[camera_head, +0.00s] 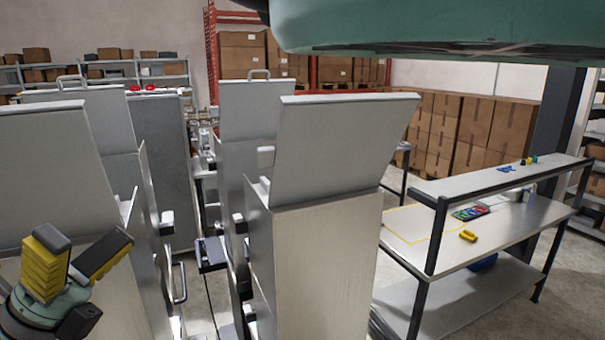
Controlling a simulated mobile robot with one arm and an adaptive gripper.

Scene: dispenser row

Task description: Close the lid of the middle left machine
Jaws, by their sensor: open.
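Grey metal dispenser machines stand in two rows with their lids raised. In the left row, a near lid (52,165) stands up at the left edge, and a second lid (95,105) with a bar handle stands up behind it. I cannot tell for certain which one is the middle left machine. My gripper (82,256), with yellow and black fingers, is at the lower left in front of the near left machine. Its fingers are spread apart and empty. It appears apart from the near lid and below it. The hinges of the left lids are largely hidden.
In the right row, a near machine (325,265) and a farther lid (255,105) stand beyond a narrow gap. A workbench (410,250) with small items is at the right. Cartons (455,125) are stacked behind. A teal part of mine covers the top right.

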